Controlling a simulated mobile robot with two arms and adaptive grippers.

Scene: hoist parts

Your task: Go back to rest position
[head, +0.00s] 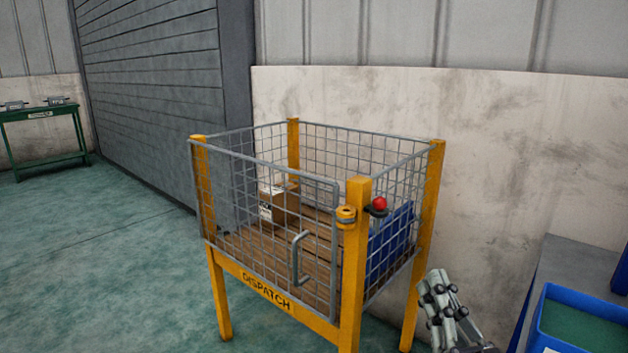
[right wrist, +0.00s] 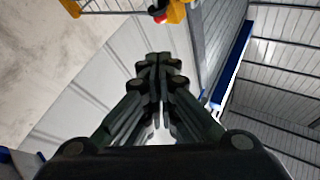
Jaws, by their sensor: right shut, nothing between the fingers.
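My right gripper (head: 440,297) is at the lower right of the head view, in front of the wall and to the right of the cage's right front leg. In the right wrist view its fingers (right wrist: 158,65) are together with nothing between them. My left gripper is not in the head view. The yellow and grey mesh cage (head: 265,292) marked DISPATCH stands in the middle, with its front mesh door up against the yellow post. My right gripper appears apart from the cage.
Inside the cage are a cardboard box (head: 280,207) and a blue bin (head: 391,240). A red knob (head: 379,204) sits by the front post. A blue tray (head: 583,322) lies on a grey bench (head: 570,262) at right. A green table (head: 42,113) stands far left. Open floor lies left.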

